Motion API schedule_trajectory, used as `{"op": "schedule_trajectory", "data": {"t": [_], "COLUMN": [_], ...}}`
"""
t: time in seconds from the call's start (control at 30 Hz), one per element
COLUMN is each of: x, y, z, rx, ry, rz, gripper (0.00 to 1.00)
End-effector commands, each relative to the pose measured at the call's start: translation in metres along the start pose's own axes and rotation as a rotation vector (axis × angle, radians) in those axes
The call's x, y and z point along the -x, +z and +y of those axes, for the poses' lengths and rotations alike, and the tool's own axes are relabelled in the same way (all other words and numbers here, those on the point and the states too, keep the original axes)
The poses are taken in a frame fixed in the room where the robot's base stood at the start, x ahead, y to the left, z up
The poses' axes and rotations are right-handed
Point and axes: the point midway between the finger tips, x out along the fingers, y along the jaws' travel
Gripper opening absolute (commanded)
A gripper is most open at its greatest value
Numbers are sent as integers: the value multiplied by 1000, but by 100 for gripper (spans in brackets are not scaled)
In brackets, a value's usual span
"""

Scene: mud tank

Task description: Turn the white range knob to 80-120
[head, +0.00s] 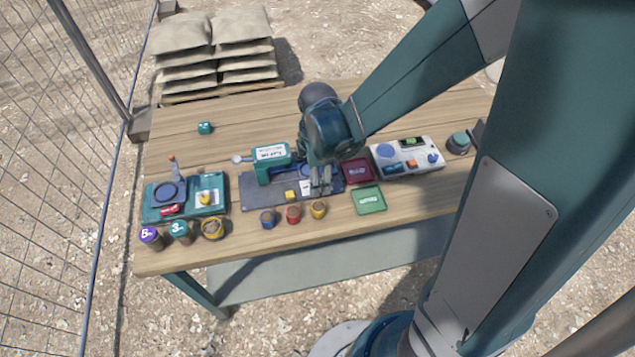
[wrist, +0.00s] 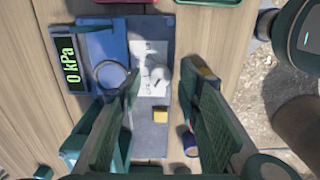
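The white range knob (wrist: 160,76) shows in the wrist view, on a white printed card (wrist: 150,55) on the dark blue-grey plate (wrist: 152,147). The print is too small to read, so I cannot tell the knob's setting. My gripper (wrist: 160,70) is open, with one finger on each side of the knob in that view. I see no clear contact, and the height gap cannot be judged. In the head view my gripper (head: 320,190) points down over the plate's right part and hides the knob. A green display (wrist: 68,62) reads 0 kPa.
A teal clamp-like device (head: 268,163) and a yellow block (head: 290,195) sit on the plate. Several small cups stand in front, one of them red (head: 293,214). Red (head: 356,171) and green (head: 369,199) trays lie right. The table's back left is mostly clear.

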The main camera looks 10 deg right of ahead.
Motion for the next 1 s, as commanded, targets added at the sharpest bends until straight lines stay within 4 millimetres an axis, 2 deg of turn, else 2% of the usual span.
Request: {"op": "schedule_trajectory", "data": {"t": [0.2, 0.53, 0.57, 0.77, 1.0], "x": [-10, -11, -11, -11, -11], "y": [0, 0, 0, 0, 0], "z": [0, 0, 0, 0, 0], "rx": [0, 0, 0, 0, -6], "ry": [0, 0, 0, 0, 0], "rz": [0, 0, 0, 0, 0], "gripper": [34, 34, 33, 7, 7]}}
